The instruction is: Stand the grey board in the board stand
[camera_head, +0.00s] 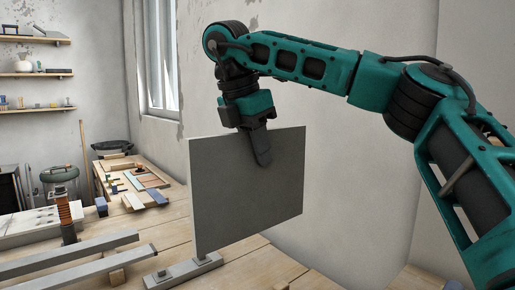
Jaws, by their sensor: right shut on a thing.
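The grey board (245,190) is a flat rectangular panel, held upright over the wooden bench. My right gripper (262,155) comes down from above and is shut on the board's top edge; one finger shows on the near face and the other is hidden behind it. The board stand (180,272) appears to be the light grey bar with small upright blocks on the bench, below the board's lower left corner. The board's lower left corner is close to the stand's right end; I cannot tell if they touch. My left gripper is not in view.
Long grey metal bars (85,270) lie on the bench at the left. Behind them are an orange and dark upright tool (67,218), small blocks and a tray (147,181). Wall shelves (35,74) hang at the far left. Bare bench top shows right of the stand.

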